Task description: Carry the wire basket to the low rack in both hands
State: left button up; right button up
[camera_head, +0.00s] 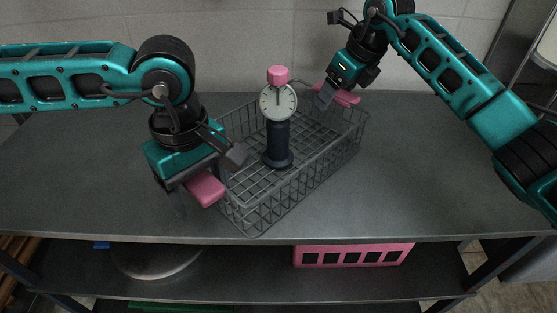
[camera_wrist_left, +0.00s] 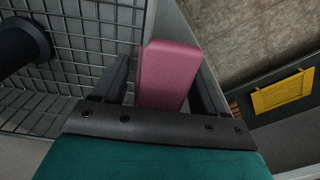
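The grey wire basket (camera_head: 290,195) stands on the dark tabletop, with a pink grip at each end. A dial gauge (camera_head: 278,103) on a black post with a pink cap stands upright inside it. My left gripper (camera_head: 207,178) is at the near-left pink grip (camera_head: 206,189). In the left wrist view, this pink grip (camera_wrist_left: 167,75) lies between my spread fingers (camera_wrist_left: 163,85), with gaps visible. My right gripper (camera_head: 330,92) is at the far-right pink grip (camera_head: 343,97); its fingers partly hide the grip, and their closure is unclear. I cannot identify the low rack with certainty.
A lower shelf (camera_head: 250,285) under the tabletop holds a pink slotted crate (camera_head: 353,255) and a round pale object (camera_head: 155,262). Wooden slats (camera_head: 14,250) show at lower left. The tabletop is clear left and right of the basket. A tiled wall (camera_head: 240,50) stands behind.

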pick_arm(q)
jog(key=shift+r, duration=0.1)
notch_tip(320, 180, up, 12)
jog(key=shift+f, duration=0.25)
jog(key=shift+r, duration=0.15)
pick_arm(e)
jog(key=shift+r, duration=0.15)
jog(key=v, duration=1.1)
jog(key=shift+s+r, duration=0.15)
jog(key=shift+r, duration=0.15)
jog(key=shift+d, duration=0.1)
